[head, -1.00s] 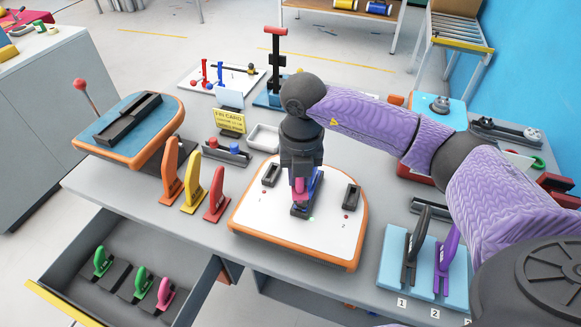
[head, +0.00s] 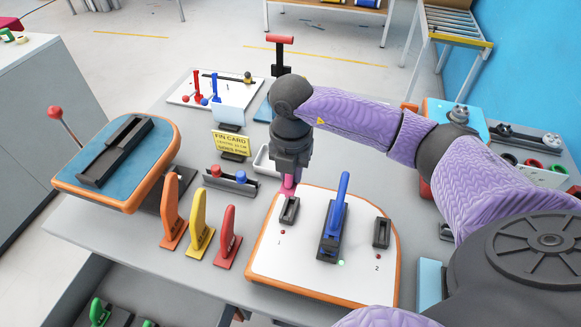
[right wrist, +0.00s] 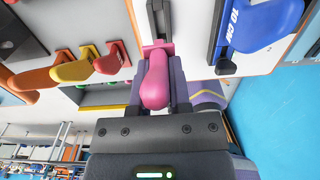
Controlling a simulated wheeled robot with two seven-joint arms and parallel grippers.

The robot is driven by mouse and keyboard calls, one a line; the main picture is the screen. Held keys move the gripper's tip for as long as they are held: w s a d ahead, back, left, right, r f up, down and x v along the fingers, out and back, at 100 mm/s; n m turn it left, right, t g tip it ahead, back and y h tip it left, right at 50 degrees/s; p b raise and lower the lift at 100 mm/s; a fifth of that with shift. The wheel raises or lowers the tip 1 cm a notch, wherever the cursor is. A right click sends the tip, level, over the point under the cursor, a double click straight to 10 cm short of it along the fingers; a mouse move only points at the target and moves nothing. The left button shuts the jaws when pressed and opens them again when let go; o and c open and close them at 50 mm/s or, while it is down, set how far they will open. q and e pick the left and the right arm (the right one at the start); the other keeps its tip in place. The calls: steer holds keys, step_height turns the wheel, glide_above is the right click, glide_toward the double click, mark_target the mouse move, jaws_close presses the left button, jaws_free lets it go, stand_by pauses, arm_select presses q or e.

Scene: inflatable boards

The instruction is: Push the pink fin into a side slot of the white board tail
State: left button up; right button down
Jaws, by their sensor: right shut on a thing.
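The white board tail (head: 300,258) with an orange edge lies on the bench in the head view. A blue fin (head: 336,215) stands in its middle slot. Side slot 1 (head: 289,210) is on the left and side slot 2 (head: 382,233) on the right; both look empty. My right gripper (head: 288,178) is shut on the pink fin (right wrist: 156,78), at the far end of slot 1. In the right wrist view the fin's base lines up with slot 1 (right wrist: 159,18). Whether it touches the slot is unclear. My left gripper is not in view.
Orange (head: 171,212), yellow (head: 198,222) and red (head: 229,238) fins stand left of the white board. A blue board (head: 160,150) lies farther left. A yellow card (head: 230,143) and a small rack (head: 230,178) stand behind. Green fins show in a drawer at lower left.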

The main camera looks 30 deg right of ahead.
mark_target(291, 187)
step_height(291, 187, down, 5)
steer(key=b, duration=0.3)
steer(key=shift+r, duration=0.15)
steer(key=shift+f, duration=0.25)
steer(key=shift+r, duration=0.1)
stand_by(0.9)
steer(key=shift+p, duration=0.35)
steer(key=shift+f+b, duration=0.45)
steer(key=shift+f, duration=0.25)
steer(key=shift+f+b, duration=0.6)
steer(key=shift+f, duration=0.3)
